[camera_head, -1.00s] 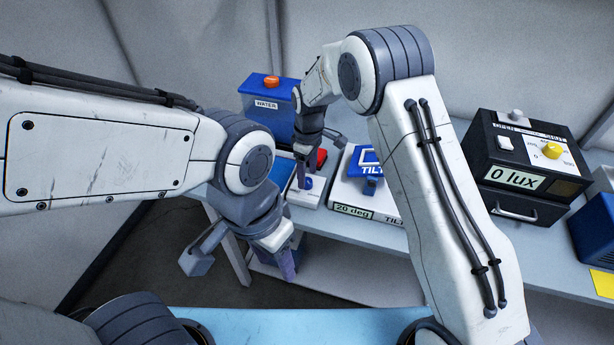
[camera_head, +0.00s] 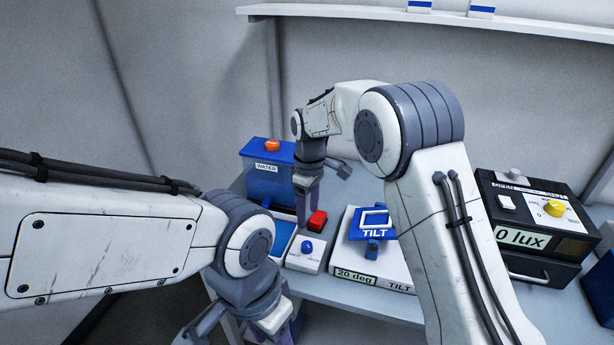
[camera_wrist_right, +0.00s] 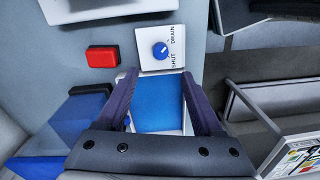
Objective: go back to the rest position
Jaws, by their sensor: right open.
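My right gripper (camera_head: 308,212) hangs fingers down in front of the blue water tank (camera_head: 268,180). In the right wrist view, the right gripper's (camera_wrist_right: 160,80) fingers are apart with nothing held between them. A blue-floored tray (camera_wrist_right: 160,108) shows beyond the gap, below the fingers. The white drain/shut box (camera_head: 305,258) with its blue knob (camera_head: 307,247) stands just in front of the fingers in the head view, and the knob is free of them. My left gripper (camera_head: 283,328) is low in the head view, partly cut off, and its opening is unclear.
A red button (camera_head: 318,219) is close to the right gripper. The tilt stand (camera_head: 378,270) and black lux box (camera_head: 535,225) stand to the right on the grey bench. A wall shelf (camera_head: 420,22) runs above.

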